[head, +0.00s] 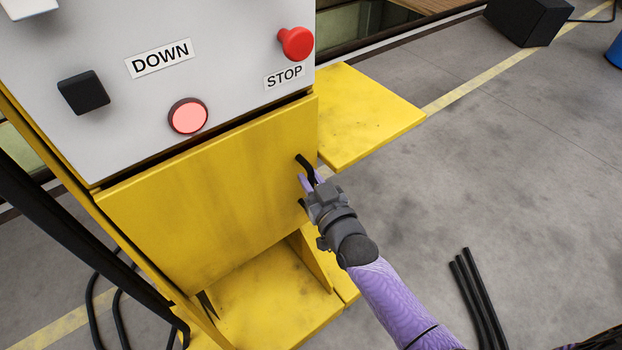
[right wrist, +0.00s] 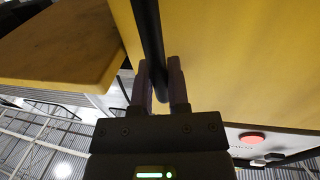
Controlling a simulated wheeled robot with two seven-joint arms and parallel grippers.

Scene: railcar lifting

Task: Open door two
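The yellow door (head: 215,185) is a flat panel on the front of the control stand, below the grey button panel. A bent black handle (head: 307,168) sits near its right edge. My right gripper (head: 310,182) is at this handle, and its purple fingers overlap it in the head view. In the right wrist view the black handle (right wrist: 151,40) runs between the two fingers of my right gripper (right wrist: 160,82), which look closed on it. The door looks close to the stand, with a dark gap along its top edge. No door number shows. My left gripper is not in view.
The grey panel (head: 120,100) has a red stop button (head: 296,43) and a lit red button (head: 188,116). A flat yellow plate (head: 370,115) sticks out to the right of the stand. Black rods (head: 478,300) lie on the floor. Open concrete floor lies right.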

